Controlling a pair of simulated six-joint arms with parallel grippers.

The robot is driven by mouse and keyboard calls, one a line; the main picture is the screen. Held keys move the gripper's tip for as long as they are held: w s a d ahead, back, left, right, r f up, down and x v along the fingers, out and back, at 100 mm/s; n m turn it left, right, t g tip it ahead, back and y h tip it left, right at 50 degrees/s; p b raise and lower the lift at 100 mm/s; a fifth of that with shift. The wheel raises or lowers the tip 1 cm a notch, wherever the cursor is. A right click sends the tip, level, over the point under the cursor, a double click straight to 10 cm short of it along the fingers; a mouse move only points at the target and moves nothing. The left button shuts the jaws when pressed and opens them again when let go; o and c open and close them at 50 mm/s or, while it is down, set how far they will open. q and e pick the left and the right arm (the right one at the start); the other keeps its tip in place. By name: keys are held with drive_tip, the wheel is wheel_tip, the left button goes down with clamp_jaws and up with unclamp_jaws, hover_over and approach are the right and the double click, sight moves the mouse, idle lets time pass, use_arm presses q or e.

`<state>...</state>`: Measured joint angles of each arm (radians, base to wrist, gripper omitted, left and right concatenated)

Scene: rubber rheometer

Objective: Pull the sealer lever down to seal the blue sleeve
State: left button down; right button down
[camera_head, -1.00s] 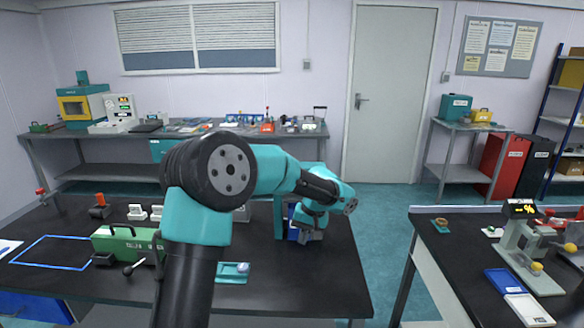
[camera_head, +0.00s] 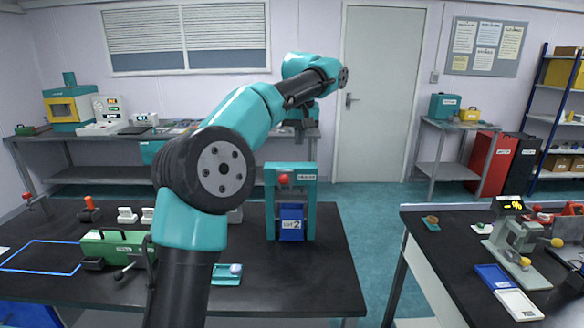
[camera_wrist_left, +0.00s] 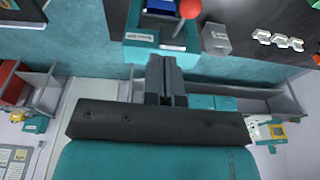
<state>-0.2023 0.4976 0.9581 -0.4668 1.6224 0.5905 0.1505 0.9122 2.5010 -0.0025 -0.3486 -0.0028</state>
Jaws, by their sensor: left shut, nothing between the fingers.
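The teal sealer (camera_head: 309,212) stands upright on the near black table, right of my left arm. Its lever ends in a red knob (camera_head: 283,179), which sits at the top front of the frame. The blue sleeve (camera_head: 291,226) with a white label stands inside the frame below the knob. My left gripper (camera_head: 299,137) is shut and empty, above the sealer and apart from it. The left wrist view shows the closed fingers (camera_wrist_left: 166,62), with the sealer (camera_wrist_left: 150,50) and red knob (camera_wrist_left: 190,9) beyond them. My right gripper is not in view.
A green machine (camera_head: 112,247) and a small teal tray with a pale ball (camera_head: 235,269) are left of the sealer. A blue outline (camera_head: 42,257) marks the table's left part. The table right of the sealer is clear. A back bench (camera_head: 95,143) holds instruments.

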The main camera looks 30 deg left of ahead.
use_arm(q)
wheel_tip(320, 180, up, 5)
hover_over(284, 179)
drive_tip(key=w+d, duration=0.1)
drive_tip(key=d, duration=0.1)
drive_tip(key=shift+a+f+y, duration=0.2)
drive_tip(key=shift+y, duration=0.1)
drive_tip(key=x, duration=0.8)
drive_tip(key=s+x, duration=0.1)
drive_tip(key=x, duration=0.3)
drive_tip(key=shift+f, duration=0.4)
drive_tip(key=shift+s+f, duration=0.1)
drive_tip(key=shift+f, duration=0.5)
drive_tip(key=shift+d, duration=0.1)
